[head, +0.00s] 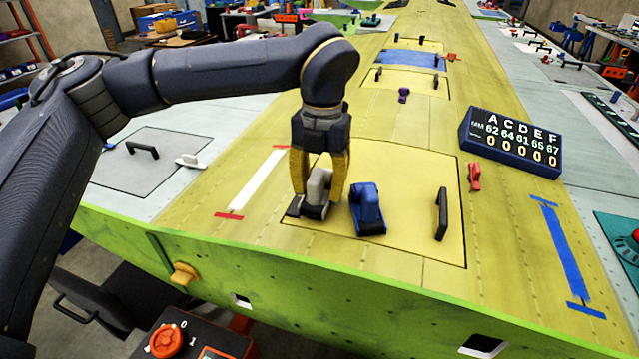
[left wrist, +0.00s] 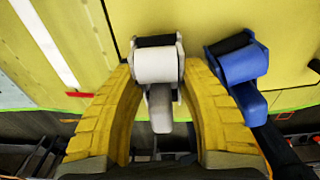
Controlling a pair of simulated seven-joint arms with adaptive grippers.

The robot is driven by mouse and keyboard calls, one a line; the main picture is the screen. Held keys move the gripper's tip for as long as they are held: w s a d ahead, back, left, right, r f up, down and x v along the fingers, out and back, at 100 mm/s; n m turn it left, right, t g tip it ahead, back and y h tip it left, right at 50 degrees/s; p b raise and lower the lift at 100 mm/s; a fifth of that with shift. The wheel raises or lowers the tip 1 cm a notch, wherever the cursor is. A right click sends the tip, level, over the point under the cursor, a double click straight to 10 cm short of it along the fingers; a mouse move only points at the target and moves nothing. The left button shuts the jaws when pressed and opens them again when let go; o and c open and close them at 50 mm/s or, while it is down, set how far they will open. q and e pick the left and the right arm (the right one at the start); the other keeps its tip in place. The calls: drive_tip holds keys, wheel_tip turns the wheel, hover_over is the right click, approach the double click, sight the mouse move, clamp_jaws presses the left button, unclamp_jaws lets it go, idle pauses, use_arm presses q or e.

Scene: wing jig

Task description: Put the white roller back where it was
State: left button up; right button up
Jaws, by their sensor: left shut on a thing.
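The white roller (head: 318,186) is at the front left of the yellow panel (head: 405,170) on the wing. My left gripper (head: 320,182) points down over it, with a yellow finger on either side, shut on its handle. In the left wrist view the white roller (left wrist: 157,62) shows its pale body and black drum, with its grey handle between the fingers (left wrist: 160,105). The roller appears to be at the panel surface; I cannot tell whether it touches. My right gripper is not in view.
A blue roller (head: 367,207) stands close to the right of the white one, beside my right-hand finger in the left wrist view. A black handle (head: 441,214) and a red clamp (head: 474,177) are farther right. A blue counter box (head: 511,142) lies behind them. The wing's green front edge (head: 330,285) is near.

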use_arm(q)
drive_tip(key=shift+f, duration=0.35)
drive_tip(key=o, duration=0.9)
wheel_tip(320, 180, up, 13)
drive_tip(key=shift+w+d, duration=0.15)
